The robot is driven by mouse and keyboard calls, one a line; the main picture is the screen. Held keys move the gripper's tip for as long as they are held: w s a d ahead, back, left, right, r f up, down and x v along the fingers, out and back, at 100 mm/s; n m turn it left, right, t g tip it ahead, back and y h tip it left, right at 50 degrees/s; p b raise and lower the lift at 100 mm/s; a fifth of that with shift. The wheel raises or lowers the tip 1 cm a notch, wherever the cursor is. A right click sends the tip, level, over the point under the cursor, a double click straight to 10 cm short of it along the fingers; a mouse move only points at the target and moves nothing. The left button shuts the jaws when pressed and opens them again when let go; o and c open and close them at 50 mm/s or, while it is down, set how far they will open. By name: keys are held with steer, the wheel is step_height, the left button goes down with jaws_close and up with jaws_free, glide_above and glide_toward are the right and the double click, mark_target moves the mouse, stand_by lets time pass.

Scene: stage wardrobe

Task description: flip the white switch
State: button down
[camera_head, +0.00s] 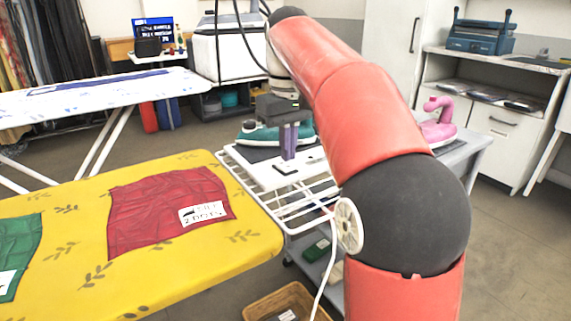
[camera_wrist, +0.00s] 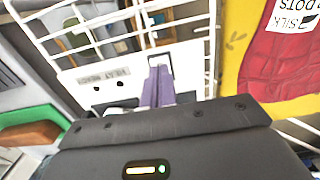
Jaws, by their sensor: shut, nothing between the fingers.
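The white switch (camera_head: 286,168) is a small rocker in a dark frame, set on a white panel (camera_head: 262,176) on the wire rack at the end of the yellow ironing board. In the wrist view the switch (camera_wrist: 161,62) lies just beyond my fingertips, and the panel (camera_wrist: 85,72) carries an upside-down label and dark holes. My gripper (camera_head: 288,157) points down with its purple fingers together and empty, right over the switch. In the wrist view the shut fingers (camera_wrist: 156,72) cover part of the panel. I cannot tell whether they touch the switch.
A teal iron (camera_head: 262,133) stands just behind my gripper, and a pink iron (camera_head: 438,122) stands to the right. The yellow ironing board (camera_head: 75,195) bears a red cloth (camera_head: 150,210). A white cord (camera_head: 325,265) hangs at the rack's front. A basket (camera_head: 262,308) is below.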

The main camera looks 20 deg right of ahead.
mark_target(288, 167)
steer(key=shift+f+b, duration=0.6)
steer(key=shift+f, duration=0.3)
steer(key=shift+r, duration=0.1)
step_height(288, 167, up, 5)
steer(key=p, duration=0.5)
steer(key=shift+f, duration=0.2)
steer(key=shift+r, duration=1.15)
